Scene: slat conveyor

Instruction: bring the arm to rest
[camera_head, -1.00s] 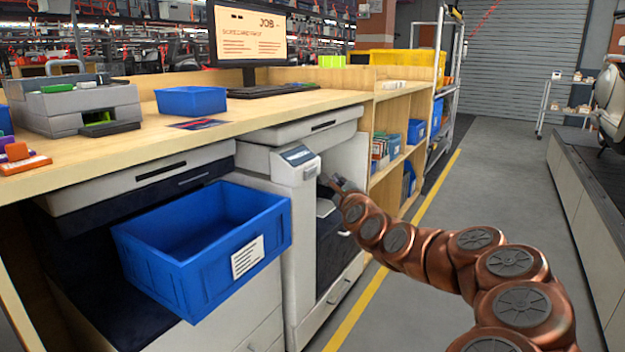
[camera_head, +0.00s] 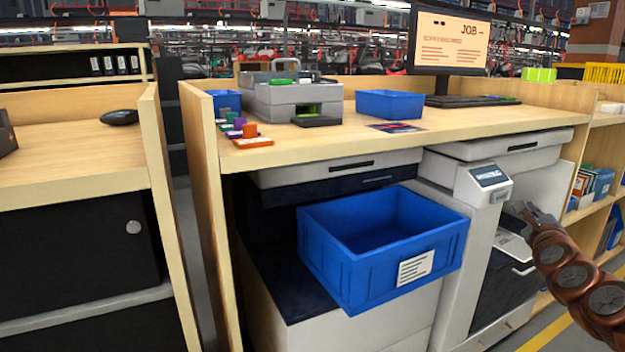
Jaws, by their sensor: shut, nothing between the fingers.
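My copper-coloured arm (camera_head: 577,278) reaches in from the lower right of the head view. My gripper (camera_head: 532,213) is at its far end, dark and small, in front of the white machine under the bench. It is shut with nothing in it. The fingertips are small in this view, and I cannot tell how far they are from the machine.
A large blue bin (camera_head: 330,250) juts out left of my gripper. The white machine (camera_head: 472,235) stands beside it under the wooden workbench (camera_head: 335,148). A shelf (camera_head: 604,130) stands at the right. Another desk (camera_head: 75,168) is at the left. A monitor (camera_head: 449,45) stands on the bench.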

